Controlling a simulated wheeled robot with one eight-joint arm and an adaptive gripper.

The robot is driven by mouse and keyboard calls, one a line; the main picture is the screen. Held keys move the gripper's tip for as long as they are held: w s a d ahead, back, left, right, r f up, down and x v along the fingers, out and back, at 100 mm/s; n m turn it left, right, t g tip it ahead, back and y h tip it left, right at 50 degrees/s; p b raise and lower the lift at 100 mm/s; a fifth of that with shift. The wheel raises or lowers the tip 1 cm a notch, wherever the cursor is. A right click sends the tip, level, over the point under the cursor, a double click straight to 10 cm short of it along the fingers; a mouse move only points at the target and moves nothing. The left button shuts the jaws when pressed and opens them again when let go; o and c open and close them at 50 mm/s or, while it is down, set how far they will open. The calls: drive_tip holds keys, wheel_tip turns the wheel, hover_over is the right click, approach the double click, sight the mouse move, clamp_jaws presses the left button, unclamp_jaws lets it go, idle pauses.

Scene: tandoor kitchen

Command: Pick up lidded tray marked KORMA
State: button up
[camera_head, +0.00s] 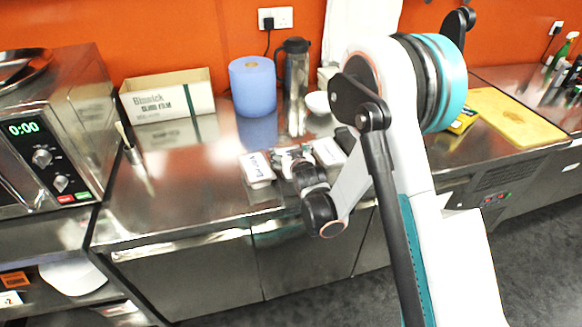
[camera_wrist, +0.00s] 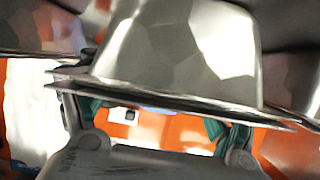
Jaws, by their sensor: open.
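White-lidded trays stand on the steel counter in the head view. One lidded tray (camera_head: 258,169) with dark lettering is left of my gripper, and another lidded tray (camera_head: 328,152) is to its right. The lettering is too small to read surely, so I cannot tell which is KORMA. My gripper (camera_head: 291,157) is low over the counter between them and hides what is under it. In the wrist view a shiny metal tray (camera_wrist: 175,55) with a wide rim appears upside down, very close. My open gripper (camera_wrist: 152,115) has its teal fingers near that rim; contact is unclear.
Behind the trays stand a blue paper roll (camera_head: 252,87), a dark flask (camera_head: 296,80) and a white bowl (camera_head: 318,102). A Biswick film box (camera_head: 168,98) and a microwave (camera_head: 50,140) are left. A yellow cutting board (camera_head: 515,118) is right.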

drive_tip(key=shift+w+f, duration=0.1)
drive_tip(key=shift+w, duration=0.15)
drive_tip(key=c, duration=1)
